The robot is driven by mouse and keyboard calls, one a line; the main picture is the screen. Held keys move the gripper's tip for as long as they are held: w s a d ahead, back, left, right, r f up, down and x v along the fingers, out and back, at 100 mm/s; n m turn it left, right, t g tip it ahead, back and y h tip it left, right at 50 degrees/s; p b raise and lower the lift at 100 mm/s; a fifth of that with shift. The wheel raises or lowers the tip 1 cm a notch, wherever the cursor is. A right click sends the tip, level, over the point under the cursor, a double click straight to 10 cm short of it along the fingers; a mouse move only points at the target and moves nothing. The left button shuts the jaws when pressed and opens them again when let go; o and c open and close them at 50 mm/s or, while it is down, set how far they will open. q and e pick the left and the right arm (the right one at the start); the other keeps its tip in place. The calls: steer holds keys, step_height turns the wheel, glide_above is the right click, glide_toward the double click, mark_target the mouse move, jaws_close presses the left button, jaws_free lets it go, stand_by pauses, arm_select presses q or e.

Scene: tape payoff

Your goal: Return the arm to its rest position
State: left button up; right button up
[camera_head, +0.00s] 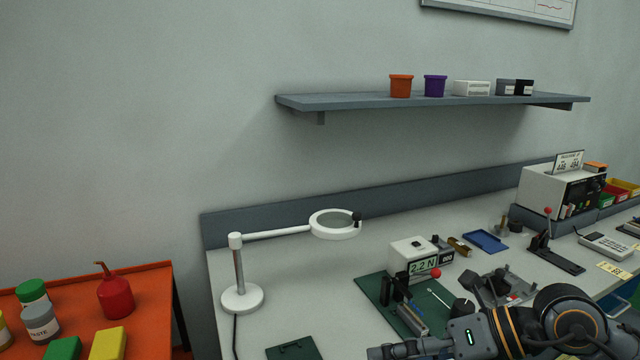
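My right arm comes in from the lower right, dark grey with orange rings and a small lit panel. Its end, my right gripper (393,350), points left at the bottom edge, partly cut off by the frame; I cannot tell whether its fingers are open or shut. It is in front of the green mat (372,290) on the bench in the picture. No held object shows. My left gripper is not in view. On the mat are a white meter (405,250) reading 2.2 N and a dark fixture with a red-knobbed lever (435,274).
A white magnifier lamp (242,298) stands at the bench's left. An orange cart (150,280) holds bottles and a red oil can (116,298). A wall shelf (350,101) hangs above. A lever press (545,250) and white machine (550,190) stand right. Bare bench lies between lamp and mat.

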steer(key=s+a+r+m+y, duration=0.2)
steer(key=a+r+y, duration=0.4)
steer(key=w+d+r+m+t+y, duration=0.25)
steer(key=r+m+t, duration=0.25)
steer(key=m+t, duration=0.5)
steer(key=w+d+f+m+t+h, duration=0.5)
steer(key=d+f+m+t+h, duration=0.4)
steer(key=m+h, duration=0.7)
steer(key=s+d+f+m+g+h, duration=0.1)
steer(key=d+f+m+g+h, duration=0.15)
steer(key=f, duration=0.25)
steer(key=s+d+f+m+g+h, duration=0.1)
steer(key=d+f+m+g+h, duration=0.15)
steer(key=d+f+m, duration=0.2)
steer(key=s+a+f+m+g+y, duration=0.25)
steer(key=s+f+g, duration=1.15)
steer(key=s+f, duration=0.8)
step_height(320, 180, down, 25)
steer(key=s+g+h, duration=0.1)
steer(key=s+d+f+g+p, duration=0.1)
steer(key=s+d+f, duration=0.1)
steer(key=s+f, duration=1.3)
steer(key=shift+s+d+f, duration=0.35)
steer(key=shift+s+f, duration=0.05)
steer(key=shift+s, duration=0.65)
